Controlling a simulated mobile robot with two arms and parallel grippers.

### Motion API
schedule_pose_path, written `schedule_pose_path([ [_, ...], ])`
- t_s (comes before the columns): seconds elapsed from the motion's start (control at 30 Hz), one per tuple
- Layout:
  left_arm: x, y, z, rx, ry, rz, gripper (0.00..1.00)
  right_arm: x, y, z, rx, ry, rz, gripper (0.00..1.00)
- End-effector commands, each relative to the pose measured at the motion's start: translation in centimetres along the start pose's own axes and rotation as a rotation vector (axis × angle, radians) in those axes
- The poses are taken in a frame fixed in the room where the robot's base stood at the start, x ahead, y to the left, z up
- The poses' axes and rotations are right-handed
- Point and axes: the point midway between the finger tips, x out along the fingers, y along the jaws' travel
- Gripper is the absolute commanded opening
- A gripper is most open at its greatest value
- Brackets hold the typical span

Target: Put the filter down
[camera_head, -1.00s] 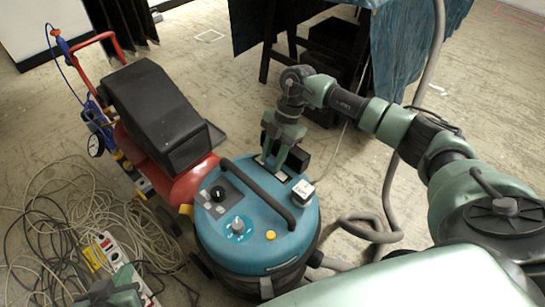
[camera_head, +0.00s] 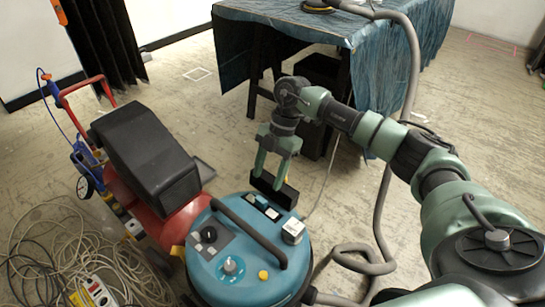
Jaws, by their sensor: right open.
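A dark rectangular block (camera_head: 276,191), which may be the filter, sits at the back edge of the blue vacuum's lid (camera_head: 222,282). I cannot tell whether it rests on the lid or is part of it. My right gripper (camera_head: 270,176) is open, pointing down, with its green fingers just above and behind the block. I cannot tell whether they touch it. A small white-and-grey box (camera_head: 293,232) stands on the lid's right side. My left gripper is not in view.
A red compressor (camera_head: 186,222) with a black cover (camera_head: 146,150) stands close at the left. A grey hose (camera_head: 384,225) runs to the right of the vacuum. A cloth-covered table (camera_head: 400,70) stands behind. Tangled cables (camera_head: 50,240) lie at lower left.

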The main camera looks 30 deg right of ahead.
Motion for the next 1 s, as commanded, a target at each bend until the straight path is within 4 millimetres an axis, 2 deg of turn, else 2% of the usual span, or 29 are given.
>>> schedule_pose_path([
  [0.03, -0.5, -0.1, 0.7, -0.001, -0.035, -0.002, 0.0, -1.5, 0.1, -0.1, 0.0, -0.002, 0.003, 0.54],
  [0.1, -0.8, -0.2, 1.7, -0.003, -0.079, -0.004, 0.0, -2.6, 0.1, -0.1, 0.001, -0.001, 0.003, 0.54],
  [0.3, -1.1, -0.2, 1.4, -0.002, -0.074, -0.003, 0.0, -4.3, 0.0, 0.0, 0.002, -0.001, 0.0, 0.54],
  [1.0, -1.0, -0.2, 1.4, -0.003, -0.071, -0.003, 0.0, -4.4, 0.0, 0.0, 0.001, 0.0, 0.0, 0.54],
])
